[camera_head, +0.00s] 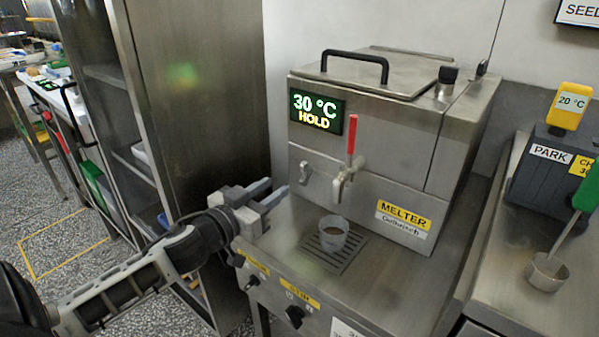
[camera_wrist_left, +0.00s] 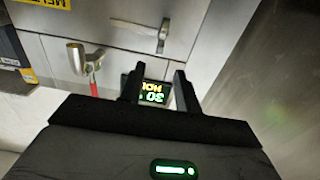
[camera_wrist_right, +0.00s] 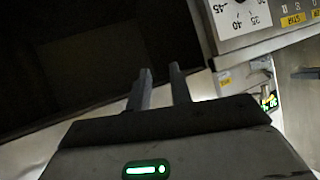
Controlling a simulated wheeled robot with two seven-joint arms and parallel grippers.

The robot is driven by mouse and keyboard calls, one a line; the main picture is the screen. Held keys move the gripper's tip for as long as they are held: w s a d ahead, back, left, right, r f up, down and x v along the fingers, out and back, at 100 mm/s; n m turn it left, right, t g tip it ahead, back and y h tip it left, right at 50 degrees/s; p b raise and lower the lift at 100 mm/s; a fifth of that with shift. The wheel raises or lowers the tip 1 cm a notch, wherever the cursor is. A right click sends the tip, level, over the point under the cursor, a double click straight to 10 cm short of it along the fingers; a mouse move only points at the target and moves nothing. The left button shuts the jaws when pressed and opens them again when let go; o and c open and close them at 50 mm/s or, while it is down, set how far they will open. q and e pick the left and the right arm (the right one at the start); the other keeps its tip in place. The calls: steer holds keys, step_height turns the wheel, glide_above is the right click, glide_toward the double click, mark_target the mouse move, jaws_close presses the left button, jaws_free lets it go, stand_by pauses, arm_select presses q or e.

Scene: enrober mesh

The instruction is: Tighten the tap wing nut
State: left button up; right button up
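The tap (camera_head: 343,180) with its upright red handle (camera_head: 351,134) is on the melter's (camera_head: 390,150) front. Left of it is a small metal piece (camera_head: 305,173) that looks like the wing nut; the left wrist view shows it upside down as a lever-like part (camera_wrist_left: 163,36), with the tap (camera_wrist_left: 76,58) beside it. My left gripper (camera_head: 277,190) is left of and below this piece, apart from it. It also shows in the left wrist view (camera_wrist_left: 159,80), open and empty. My right gripper (camera_wrist_right: 160,72) is outside the head view, open and empty before a dark area.
A cup (camera_head: 333,232) stands on the drip grate (camera_head: 348,258) below the tap. A steel cabinet (camera_head: 200,90) stands left of the melter. At right are a dark PARK block (camera_head: 545,185) and a small metal pot (camera_head: 546,272). A dial panel (camera_wrist_right: 240,18) shows in the right wrist view.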

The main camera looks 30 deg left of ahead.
mark_target(301, 169)
arm_select(q)
steer(key=w, duration=0.9)
steer(key=shift+w+d, duration=0.25)
steer(key=shift+d, duration=0.1)
jaws_close()
